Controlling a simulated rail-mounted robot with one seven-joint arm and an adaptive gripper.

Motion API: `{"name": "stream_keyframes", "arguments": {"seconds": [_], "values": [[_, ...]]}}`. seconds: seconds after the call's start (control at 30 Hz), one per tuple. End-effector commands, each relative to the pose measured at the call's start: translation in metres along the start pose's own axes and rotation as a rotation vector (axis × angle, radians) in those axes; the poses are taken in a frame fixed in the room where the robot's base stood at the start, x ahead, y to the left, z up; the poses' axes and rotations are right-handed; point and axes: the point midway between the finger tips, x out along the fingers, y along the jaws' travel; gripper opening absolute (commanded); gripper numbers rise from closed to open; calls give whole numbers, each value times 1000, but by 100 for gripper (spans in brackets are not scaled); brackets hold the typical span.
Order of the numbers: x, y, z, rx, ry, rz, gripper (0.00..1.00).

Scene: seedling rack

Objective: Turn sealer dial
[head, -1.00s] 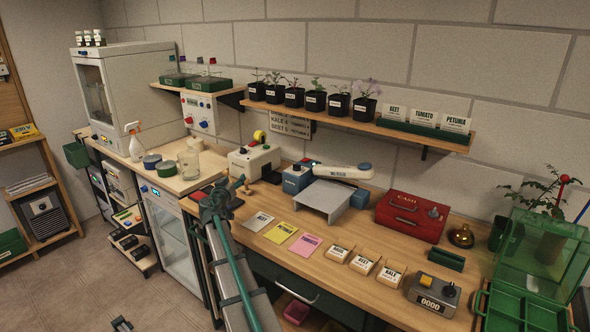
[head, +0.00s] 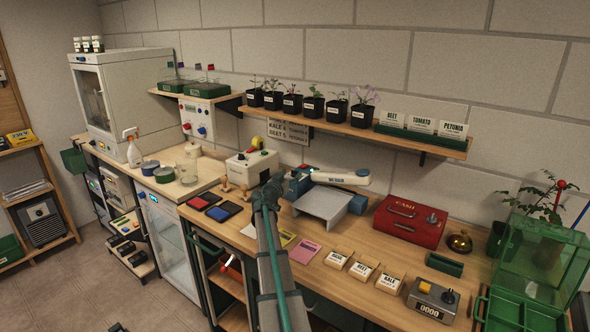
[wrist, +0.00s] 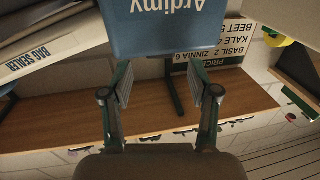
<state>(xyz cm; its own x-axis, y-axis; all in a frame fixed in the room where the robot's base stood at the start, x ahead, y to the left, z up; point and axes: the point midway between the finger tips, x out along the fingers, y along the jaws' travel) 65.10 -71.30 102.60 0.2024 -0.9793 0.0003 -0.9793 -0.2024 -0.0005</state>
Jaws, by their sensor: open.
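The bag sealer stands on the wooden bench towards the wall, with a blue housing (head: 297,184) and a long white arm (head: 343,178). My gripper (head: 268,187) is at the left of the blue housing in the head view. The housing also shows at the top middle of the wrist view (wrist: 165,28), with upside-down lettering, and part of the white arm (wrist: 45,58) shows at left. My gripper's fingers (wrist: 160,82) are apart with nothing between them, below the housing in that picture. I cannot make out the sealer's dial.
A white box with buttons (head: 252,165) stands left of my gripper. A grey platform (head: 325,206) and a red cash box (head: 409,221) stand to the right. The plant shelf (head: 360,131) and price sign (head: 287,129) are above. Seed packets line the bench front.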

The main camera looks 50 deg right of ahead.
Motion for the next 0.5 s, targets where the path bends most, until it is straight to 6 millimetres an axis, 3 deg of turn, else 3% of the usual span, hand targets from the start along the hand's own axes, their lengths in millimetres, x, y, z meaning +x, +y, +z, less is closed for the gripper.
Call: {"name": "stream_keyframes", "arguments": {"seconds": [0.03, 0.2, 0.5], "values": [[13, -2, -3, -1, -1, 1, 60], [37, -2, -2, -1, 0, 0, 60], [47, -1, 0, 0, 0, -2, 60]]}}
